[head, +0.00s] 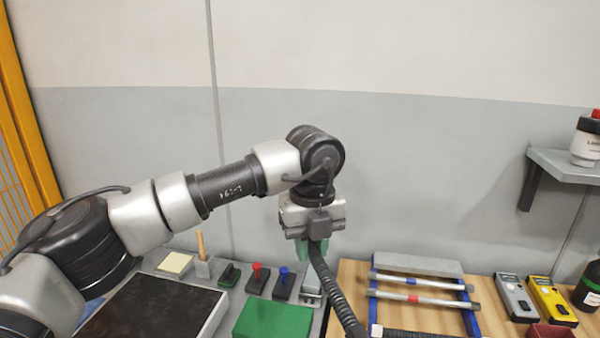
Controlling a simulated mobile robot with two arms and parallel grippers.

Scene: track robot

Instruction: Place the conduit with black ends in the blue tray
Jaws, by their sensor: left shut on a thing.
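My left gripper (315,246) points down over the back of the worktop, its green fingertips shut on a black ribbed conduit (336,290). The conduit slants down and right from the fingers to the bottom of the head view. Its upper end is hidden at the gripper and its lower end is hard to make out, so I cannot tell the end colours. I cannot make out a blue tray for certain. A small blue patch (91,308) shows at the left, mostly hidden by my left arm. My right gripper is not in view.
A rack with blue sides (470,318) holds two metal bars, banded blue and red, on the wooden top. Yellow (551,300) and grey (514,298) meters lie right of it. A black mat (150,308), green block (273,319) and stamps stand left. A wall is behind.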

